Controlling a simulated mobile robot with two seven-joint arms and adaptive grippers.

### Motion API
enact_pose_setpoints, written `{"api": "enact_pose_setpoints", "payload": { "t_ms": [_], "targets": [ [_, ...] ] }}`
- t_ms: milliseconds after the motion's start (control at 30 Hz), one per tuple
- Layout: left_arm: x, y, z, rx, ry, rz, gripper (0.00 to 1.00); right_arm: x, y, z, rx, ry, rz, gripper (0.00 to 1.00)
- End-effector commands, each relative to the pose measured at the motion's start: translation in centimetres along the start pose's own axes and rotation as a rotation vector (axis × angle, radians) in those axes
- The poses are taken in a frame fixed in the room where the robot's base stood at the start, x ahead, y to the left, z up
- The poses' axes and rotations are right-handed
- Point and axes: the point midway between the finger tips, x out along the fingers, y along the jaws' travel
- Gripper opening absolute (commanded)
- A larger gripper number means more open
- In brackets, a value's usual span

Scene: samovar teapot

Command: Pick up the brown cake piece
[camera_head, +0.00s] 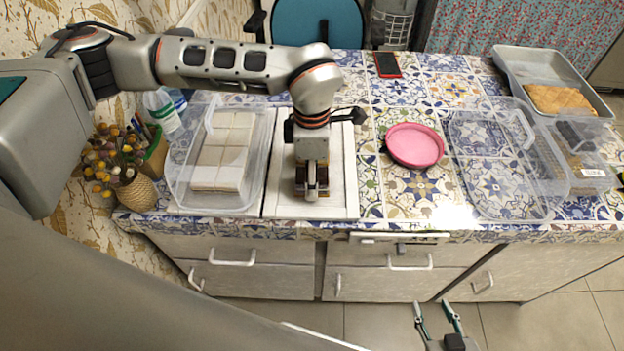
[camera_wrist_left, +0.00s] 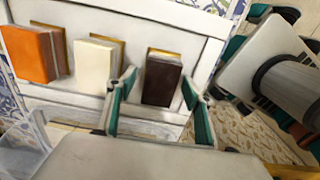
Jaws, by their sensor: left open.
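The brown cake piece (camera_wrist_left: 161,84) is a dark block on a golden base, upright in the white tray (camera_wrist_left: 62,97). A cream piece (camera_wrist_left: 94,66) and an orange piece (camera_wrist_left: 27,54) stand to its left in the left wrist view. My left gripper (camera_wrist_left: 159,78) is open, its green-padded fingers on either side of the brown piece, with visible gaps; I cannot tell how deep they reach. In the head view my left gripper (camera_head: 311,188) points down over the tray, and my arm hides most of the pieces. My right gripper (camera_head: 436,311) is open and empty below the counter front.
A clear container (camera_head: 175,178) of pale blocks stands left of the tray, beside a flower vase (camera_head: 137,190). A pink dish (camera_head: 414,145) lies to the right. Farther right are an empty-looking clear container (camera_head: 545,185) and a metal pan (camera_head: 520,65).

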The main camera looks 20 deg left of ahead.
Motion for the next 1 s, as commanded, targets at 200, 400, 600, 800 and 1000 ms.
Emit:
{"api": "enact_pose_setpoints", "payload": {
  "t_ms": [200,400,600,800,1000],
  "targets": [
    [-0.1,0.0,0.0,0.0,0.0,0.0,0.25,0.0,0.0,-0.1,0.0,0.001,0.0,0.4],
    [-0.1,0.0,0.0,0.0,-0.001,0.001,0.09,0.0,0.0,-0.1,0.0,0.001,0.0,0.4],
    [-0.2,0.0,0.0,0.0,-0.001,0.001,0.09,0.0,0.0,-0.1,0.0,0.002,0.0,0.4],
    [-1.4,0.1,0.1,0.0,-0.002,0.003,0.09,0.0,0.0,-0.3,0.001,0.004,0.0,0.4],
    [-4.8,0.2,0.1,0.0,-0.004,0.007,0.09,-0.1,0.0,-0.6,0.004,0.007,0.0,0.4]
  ]
}}
